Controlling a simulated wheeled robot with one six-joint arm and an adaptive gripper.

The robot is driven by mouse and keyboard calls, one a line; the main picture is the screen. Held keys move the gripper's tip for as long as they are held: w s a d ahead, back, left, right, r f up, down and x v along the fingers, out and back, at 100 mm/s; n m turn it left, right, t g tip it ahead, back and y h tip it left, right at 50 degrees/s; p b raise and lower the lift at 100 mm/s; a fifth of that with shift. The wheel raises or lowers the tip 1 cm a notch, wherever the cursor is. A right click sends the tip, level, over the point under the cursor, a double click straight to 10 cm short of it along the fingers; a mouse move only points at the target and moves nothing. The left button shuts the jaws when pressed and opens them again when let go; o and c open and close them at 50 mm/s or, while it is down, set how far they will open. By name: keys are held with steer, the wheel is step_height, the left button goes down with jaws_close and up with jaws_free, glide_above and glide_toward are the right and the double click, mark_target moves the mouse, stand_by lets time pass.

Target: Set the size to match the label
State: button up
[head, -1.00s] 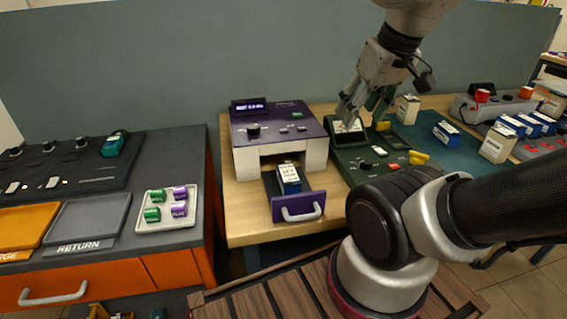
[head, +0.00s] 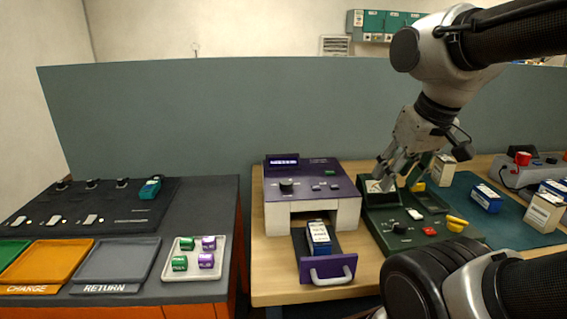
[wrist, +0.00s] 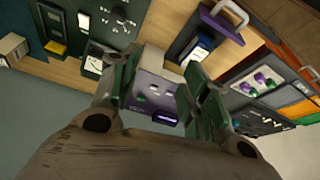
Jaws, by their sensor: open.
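The purple-topped machine (head: 345,188) stands on the wooden table, with a lit display (head: 282,161) whose text I cannot read. A black knob (head: 287,186) and small buttons are on its top. Its drawer (head: 318,268) is pulled out and holds an upright blue and white battery pack (head: 319,238) with a label too small to read. My gripper (head: 390,178) is open and empty, above and right of the machine, in front of the green device's meter. In the wrist view, the machine (wrist: 150,88) shows upside down between my open fingers (wrist: 158,88).
A green tester (head: 408,222) with a knob and yellow lever stands right of the machine. Battery boxes (head: 487,197) lie on a mat further right. Left, a dark bench holds a tray (head: 220,262) of green and purple cells. A grey-green partition (head: 200,120) stands behind.

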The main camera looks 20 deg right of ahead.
jaws_close()
stand_by(1.1)
